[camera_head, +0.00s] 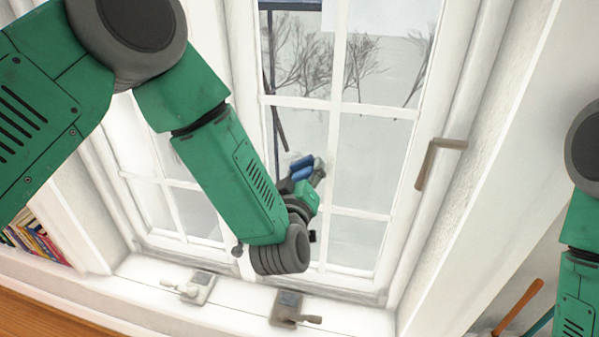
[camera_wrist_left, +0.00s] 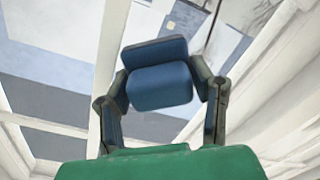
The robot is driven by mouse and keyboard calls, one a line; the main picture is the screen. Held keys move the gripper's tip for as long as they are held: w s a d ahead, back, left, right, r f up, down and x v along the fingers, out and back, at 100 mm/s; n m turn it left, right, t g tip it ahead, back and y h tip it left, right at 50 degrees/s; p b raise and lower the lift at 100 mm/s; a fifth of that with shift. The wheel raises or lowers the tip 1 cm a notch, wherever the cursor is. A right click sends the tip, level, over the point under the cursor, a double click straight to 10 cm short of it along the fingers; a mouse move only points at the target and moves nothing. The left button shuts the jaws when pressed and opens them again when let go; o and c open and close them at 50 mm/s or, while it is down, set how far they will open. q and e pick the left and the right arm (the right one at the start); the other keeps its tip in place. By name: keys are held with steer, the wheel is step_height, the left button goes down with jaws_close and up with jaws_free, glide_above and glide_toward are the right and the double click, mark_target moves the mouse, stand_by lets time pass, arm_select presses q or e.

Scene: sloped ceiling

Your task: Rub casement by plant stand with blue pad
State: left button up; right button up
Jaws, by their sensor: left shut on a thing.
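The casement (camera_head: 370,160) is a white-framed window with several panes, snow and bare trees showing through it. My left gripper (camera_head: 312,172) is in front of its lower middle part, near the central upright bar. It is shut on the blue pad (camera_head: 302,166). In the left wrist view the blue pad (camera_wrist_left: 158,80) sits between the two dark fingers of my left gripper (camera_wrist_left: 163,88). I cannot tell whether the pad touches the glass. No plant stand shows. My right gripper is out of view; only part of my right arm shows at the right edge.
Books (camera_head: 35,240) stand at lower left. An orange-handled tool (camera_head: 520,306) is at lower right.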

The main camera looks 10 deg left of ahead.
arm_select(q)
steer(key=shift+w+a, duration=0.15)
steer(key=shift+a, duration=1.5)
steer(key=shift+w+a, duration=0.1)
steer(key=shift+a, duration=1.5)
steer(key=shift+d+r, duration=0.1)
steer(key=shift+d, duration=0.15)
steer(key=shift+a, duration=0.2)
steer(key=shift+s+a, duration=0.15)
steer(key=shift+s, duration=0.45)
glide_toward(278, 161)
steer(key=shift+s+a+f+p, duration=0.25)
steer(key=shift+s+a+p, duration=0.1)
steer(key=shift+s, duration=0.25)
steer(key=shift+d, duration=0.2)
